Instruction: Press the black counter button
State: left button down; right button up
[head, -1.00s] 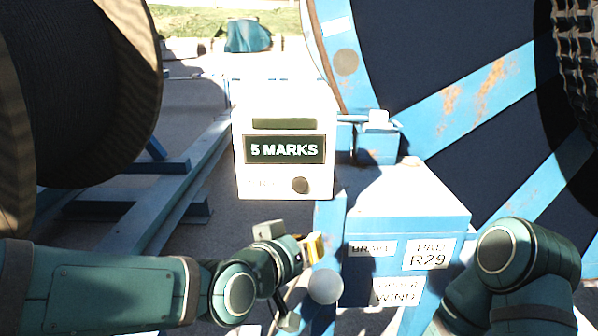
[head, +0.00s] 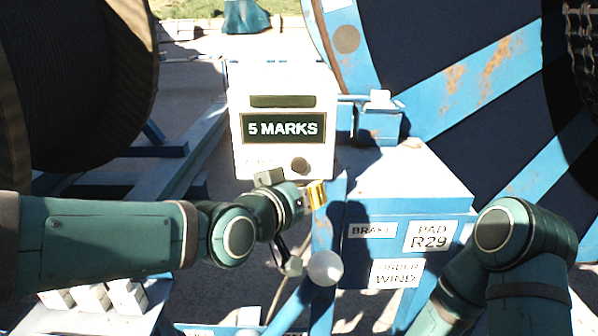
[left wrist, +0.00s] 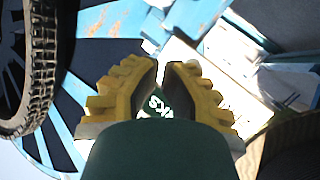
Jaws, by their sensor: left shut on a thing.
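The white counter box (head: 236,130) stands in the middle of the head view, its display (head: 283,128) reading "5 MARKS". The black counter button (head: 300,165) is a dark round knob low on its front, right of centre. My left gripper (head: 317,195) is just below and right of the button, apart from it in the picture. In the left wrist view its yellow fingers (left wrist: 160,68) are close together; what they grip cannot be made out. Part of the display (left wrist: 165,106) shows between them, and the button is not visible there. My right gripper is out of view.
A blue cabinet (head: 425,205) with labels stands right of the gripper. A pale ball-topped lever (head: 325,268) is just below it. A large blue reel (head: 470,90) fills the right, a dark cable drum (head: 80,90) the left. Blue rails (head: 190,150) run between.

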aim_at(299, 165)
pick_arm(q)
jog(key=w+b, duration=0.2)
jog(key=w, duration=0.3)
jog(key=shift+w, duration=0.35)
dwell(1.2)
jog(key=shift+w, duration=0.35)
